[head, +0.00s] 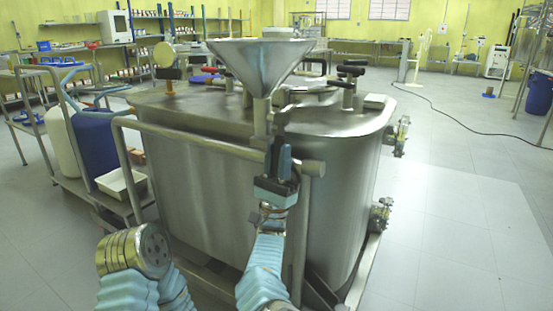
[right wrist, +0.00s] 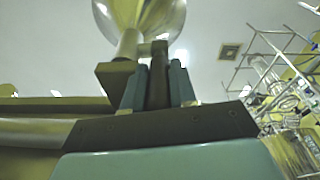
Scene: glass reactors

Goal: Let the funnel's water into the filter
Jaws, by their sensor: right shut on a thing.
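A steel funnel (head: 262,62) stands upright above the lid of the big steel vessel (head: 215,195), which seems to be the filter. Its cone and stem also show from below in the right wrist view (right wrist: 150,14). The funnel's inside and any water are hidden. A dark valve handle (right wrist: 157,88) hangs down beside the funnel's stem. My right gripper (head: 279,162) is in front of the vessel, below the stem, with its fingers shut on this handle; the fingers also show in the right wrist view (right wrist: 156,86).
A steel push rail (head: 190,139) crosses the vessel's front, close to my right gripper. At left, a cart holds a blue drum (head: 90,150) and a white tray (head: 122,182). Black-handled clamps (head: 350,70) stand on the lid. The floor (head: 450,200) at right is clear.

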